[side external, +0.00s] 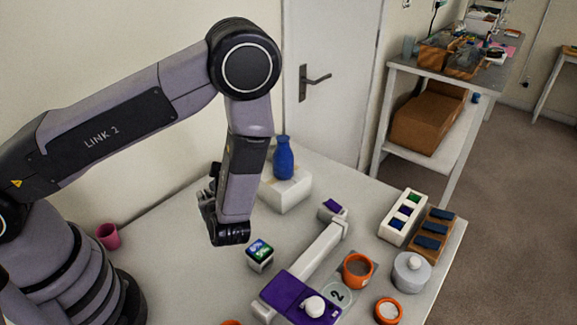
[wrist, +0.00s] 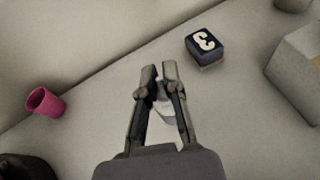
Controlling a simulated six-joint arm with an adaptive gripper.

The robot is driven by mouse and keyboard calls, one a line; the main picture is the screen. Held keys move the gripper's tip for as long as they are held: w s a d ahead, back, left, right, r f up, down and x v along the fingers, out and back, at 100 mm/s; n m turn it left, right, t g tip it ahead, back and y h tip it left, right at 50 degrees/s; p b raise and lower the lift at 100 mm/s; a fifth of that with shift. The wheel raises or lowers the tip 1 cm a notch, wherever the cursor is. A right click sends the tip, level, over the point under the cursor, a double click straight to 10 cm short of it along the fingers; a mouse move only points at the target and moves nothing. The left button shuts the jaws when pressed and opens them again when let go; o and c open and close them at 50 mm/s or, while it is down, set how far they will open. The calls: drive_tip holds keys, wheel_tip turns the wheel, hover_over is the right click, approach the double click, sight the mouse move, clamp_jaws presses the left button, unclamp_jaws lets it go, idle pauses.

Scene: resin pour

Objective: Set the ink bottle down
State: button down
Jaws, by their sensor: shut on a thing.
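My gripper (wrist: 161,68) shows in the wrist view with its two dark fingers close together at the tips. A small pale thing (wrist: 164,108) shows between the fingers, mostly hidden by them; I take it for the held ink bottle, though its shape is unclear. In the side external view my gripper (side external: 207,207) is below the forearm, over the back left of the table, partly hidden by the wrist. The bottle cannot be made out there, and I cannot tell whether it touches the table.
A pink cup (side external: 108,236) is at left. A blue bottle (side external: 284,158) stands on a white block (side external: 287,190).

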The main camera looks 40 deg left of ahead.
drive_tip(key=shift+f, duration=1.7)
drive_tip(key=shift+f, duration=0.1)
drive_tip(key=c, duration=1.2)
unclamp_jaws()
drive_tip(key=shift+c, duration=0.2)
